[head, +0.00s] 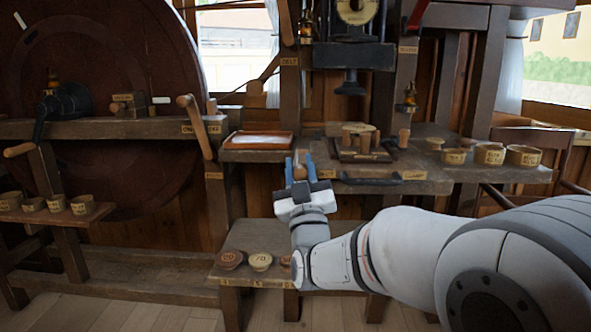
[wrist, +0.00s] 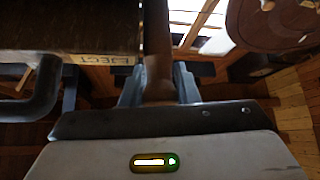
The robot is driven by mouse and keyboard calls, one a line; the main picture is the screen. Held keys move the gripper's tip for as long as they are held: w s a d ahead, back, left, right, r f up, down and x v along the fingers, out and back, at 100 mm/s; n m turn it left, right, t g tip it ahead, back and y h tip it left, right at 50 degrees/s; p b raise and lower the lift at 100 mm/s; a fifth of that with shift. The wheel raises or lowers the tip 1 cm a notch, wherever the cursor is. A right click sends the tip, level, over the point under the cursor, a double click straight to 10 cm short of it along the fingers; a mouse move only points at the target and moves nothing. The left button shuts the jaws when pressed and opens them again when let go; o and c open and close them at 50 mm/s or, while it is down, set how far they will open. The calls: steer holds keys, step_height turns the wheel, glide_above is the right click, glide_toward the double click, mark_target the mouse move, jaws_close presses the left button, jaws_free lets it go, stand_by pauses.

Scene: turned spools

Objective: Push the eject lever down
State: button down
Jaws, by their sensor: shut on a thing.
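The eject lever has a brown wooden handle that stands between the fingers of my gripper (head: 300,165). In the wrist view the handle of the eject lever (wrist: 158,50) runs up through the middle of the picture, with a finger on each side. My gripper (wrist: 158,90) is shut on it. The "EJECT" label (wrist: 92,60) is on the bench edge just left of the handle. In the head view only a small part of the lever (head: 299,173) shows between the blue fingers; the rest is hidden by my gripper.
A dark curved handle (wrist: 42,90) sticks out from the bench edge to the left in the wrist view. In the head view, the press (head: 350,55) stands behind the bench. A low stool (head: 232,244) with round labelled pieces is below my gripper. A tray (head: 258,141) lies behind.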

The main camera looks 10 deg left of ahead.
steer(key=c, duration=1.3)
jaws_free()
steer(key=shift+w+f, duration=0.1)
steer(key=shift+f, duration=0.15)
steer(key=shift+c, duration=0.2)
steer(key=shift+o, duration=1.2)
steer(key=shift+r, duration=0.1)
steer(key=v, duration=0.8)
